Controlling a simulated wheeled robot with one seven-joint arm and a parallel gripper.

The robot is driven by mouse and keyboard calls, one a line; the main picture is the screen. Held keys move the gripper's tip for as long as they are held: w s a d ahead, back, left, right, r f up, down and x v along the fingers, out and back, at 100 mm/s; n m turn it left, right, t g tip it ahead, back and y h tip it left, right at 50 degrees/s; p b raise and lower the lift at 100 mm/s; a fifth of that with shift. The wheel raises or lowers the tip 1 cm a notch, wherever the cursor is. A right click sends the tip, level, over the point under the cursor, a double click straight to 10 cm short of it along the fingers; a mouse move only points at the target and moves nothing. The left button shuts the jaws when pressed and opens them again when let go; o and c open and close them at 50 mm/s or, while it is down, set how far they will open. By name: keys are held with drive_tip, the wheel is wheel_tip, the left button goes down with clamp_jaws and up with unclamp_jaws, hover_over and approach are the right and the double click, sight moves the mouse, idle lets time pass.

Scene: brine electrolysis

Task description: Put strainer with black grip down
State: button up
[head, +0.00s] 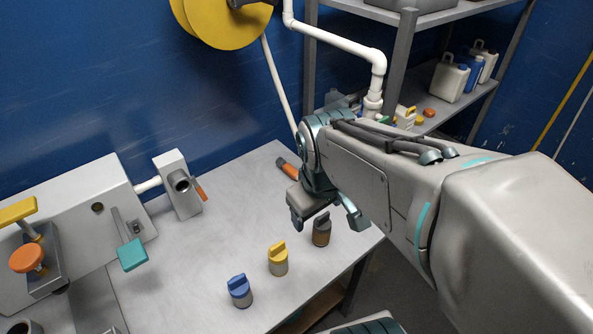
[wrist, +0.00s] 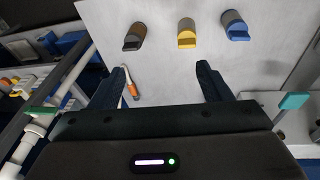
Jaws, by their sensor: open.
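The strainer with the black grip (head: 321,232) stands upright on the grey table (head: 235,190), near its right edge. It has a brownish body and also shows in the wrist view (wrist: 134,37), ahead of my fingers and slightly left of centre. My gripper (head: 327,216) is open and empty. Its two fingers are spread wide in the wrist view (wrist: 161,68), with only table surface between their tips. The gripper is close to this strainer but apart from it. A yellow-grip strainer (head: 278,260) and a blue-grip strainer (head: 239,291) stand in a row with it.
An orange-handled tool (head: 288,168) lies on the table behind my gripper. A grey machine with a teal lever (head: 132,254) stands at left. A white pipe (head: 377,75) and a shelf rack (head: 398,60) with jugs stand behind my arm. The table's middle is clear.

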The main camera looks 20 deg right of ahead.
drive_tip(key=s+m, duration=0.2)
drive_tip(key=a+m, duration=0.1)
drive_tip(key=shift+s+r+m+t+y, duration=0.3)
drive_tip(key=shift+s+r+m+y, duration=0.1)
idle(1.8)
